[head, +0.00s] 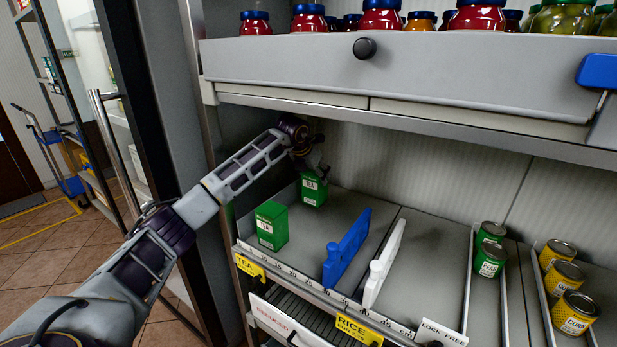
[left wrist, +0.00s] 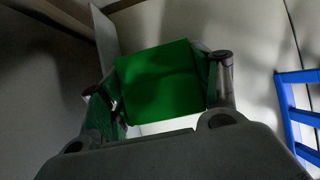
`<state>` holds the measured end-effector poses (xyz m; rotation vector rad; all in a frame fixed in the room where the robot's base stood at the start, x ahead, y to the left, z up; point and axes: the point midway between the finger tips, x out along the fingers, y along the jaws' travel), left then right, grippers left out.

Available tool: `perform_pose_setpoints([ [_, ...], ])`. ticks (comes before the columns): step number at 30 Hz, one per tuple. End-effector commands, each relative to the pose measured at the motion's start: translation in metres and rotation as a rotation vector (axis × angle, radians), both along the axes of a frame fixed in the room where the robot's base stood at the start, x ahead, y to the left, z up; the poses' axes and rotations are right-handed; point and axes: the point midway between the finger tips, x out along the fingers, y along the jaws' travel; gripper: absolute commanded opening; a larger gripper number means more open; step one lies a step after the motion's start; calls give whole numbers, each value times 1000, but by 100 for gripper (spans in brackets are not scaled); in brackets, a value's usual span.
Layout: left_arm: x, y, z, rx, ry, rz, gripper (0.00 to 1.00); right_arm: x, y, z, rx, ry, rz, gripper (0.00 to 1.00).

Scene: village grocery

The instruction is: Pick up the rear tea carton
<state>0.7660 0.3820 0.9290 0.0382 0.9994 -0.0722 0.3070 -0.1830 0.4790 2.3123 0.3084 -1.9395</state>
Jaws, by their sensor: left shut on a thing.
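Two green tea cartons are on the left of the lower shelf. The rear tea carton (head: 313,190) is under my left gripper (head: 312,172), which is shut on it from above. In the left wrist view the carton's green top (left wrist: 160,82) shows between the two fingers (left wrist: 168,85). I cannot tell whether its base touches the shelf. My right gripper is not in view.
A blue divider (head: 346,249) and a white divider (head: 383,264) stand right of the cartons. Pea cans (head: 489,260) and corn cans (head: 575,312) are farther right. The upper shelf (head: 400,80) with jars overhangs the arm. A dark upright post (head: 150,110) is at the left.

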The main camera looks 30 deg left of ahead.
Motion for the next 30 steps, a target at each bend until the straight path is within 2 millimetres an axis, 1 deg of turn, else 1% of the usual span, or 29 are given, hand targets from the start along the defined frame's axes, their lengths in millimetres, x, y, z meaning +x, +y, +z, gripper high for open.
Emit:
perform_pose_setpoints([
  [1, 6, -2, 1, -1, 0, -1, 38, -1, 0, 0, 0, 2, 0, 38],
  [6, 24, -5, 1, -1, 0, 1, 38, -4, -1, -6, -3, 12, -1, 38],
  [15, 50, -10, 1, -1, 0, 0, 38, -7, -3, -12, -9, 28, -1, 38],
  [21, 61, -12, 0, -1, 0, 1, 38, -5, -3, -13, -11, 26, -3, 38],
  [30, 66, -13, 0, 1, 0, 1, 38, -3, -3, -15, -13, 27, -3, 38],
])
